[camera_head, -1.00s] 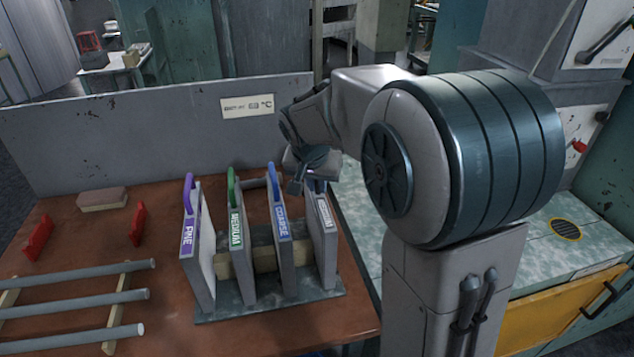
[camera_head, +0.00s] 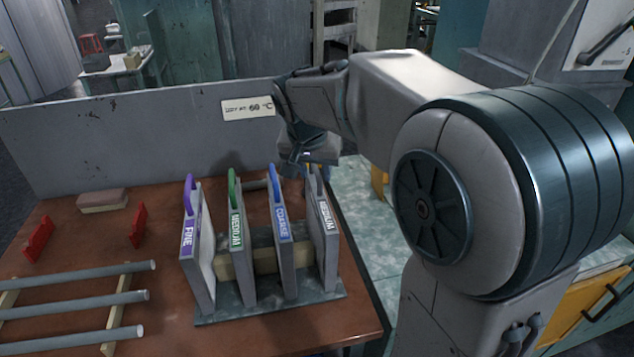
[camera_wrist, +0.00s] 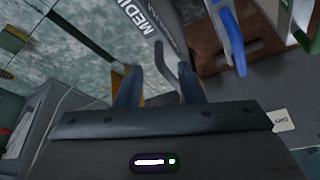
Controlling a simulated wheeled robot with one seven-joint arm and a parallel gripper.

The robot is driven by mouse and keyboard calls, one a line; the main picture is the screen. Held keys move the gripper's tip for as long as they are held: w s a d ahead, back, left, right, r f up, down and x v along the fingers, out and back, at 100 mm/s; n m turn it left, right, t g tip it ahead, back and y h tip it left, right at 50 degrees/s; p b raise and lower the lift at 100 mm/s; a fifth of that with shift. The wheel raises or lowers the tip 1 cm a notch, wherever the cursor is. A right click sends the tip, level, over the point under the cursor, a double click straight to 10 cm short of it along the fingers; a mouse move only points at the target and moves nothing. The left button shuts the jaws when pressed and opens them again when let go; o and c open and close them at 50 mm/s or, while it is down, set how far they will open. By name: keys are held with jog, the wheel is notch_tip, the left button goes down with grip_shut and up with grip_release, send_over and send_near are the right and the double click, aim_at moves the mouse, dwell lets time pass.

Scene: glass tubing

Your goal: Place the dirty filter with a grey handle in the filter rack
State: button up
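The filter with a grey handle (camera_head: 324,230), labelled MEDIUM, stands upright in the right-hand place of the filter rack (camera_head: 225,311). The same filter (camera_wrist: 145,18) shows at the top of the wrist view, with its grey handle (camera_wrist: 163,62) near the fingertips. My gripper (camera_head: 300,166) is just above this filter's top. In the wrist view my gripper (camera_wrist: 158,82) has its two fingers apart, with the handle's end showing between them. Whether a finger touches the handle is unclear. Dirt on the filter cannot be made out.
Purple-handled FINE (camera_head: 198,260), green-handled MEDIUM (camera_head: 238,255) and blue-handled COARSE (camera_head: 284,250) filters stand left of it. Grey tubes (camera_head: 75,298) lie on wooden supports at left. A low grey panel (camera_head: 130,140) stands behind the table. Red holders (camera_head: 138,226) stand left of the rack.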

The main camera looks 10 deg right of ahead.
jog(key=v, duration=0.6)
jog(key=s+d+f+n+y, duration=0.1)
jog(key=s+f+n, duration=0.1)
jog(key=s+f, duration=0.4)
jog(key=s+d+f+n+g+y, duration=0.1)
jog(key=s+f+n, duration=0.2)
jog(key=s, duration=1.2)
notch_tip(320, 180, down, 3)
jog(key=shift+d+f, duration=0.2)
jog(key=shift+d, duration=0.05)
jog(key=shift+n, duration=0.3)
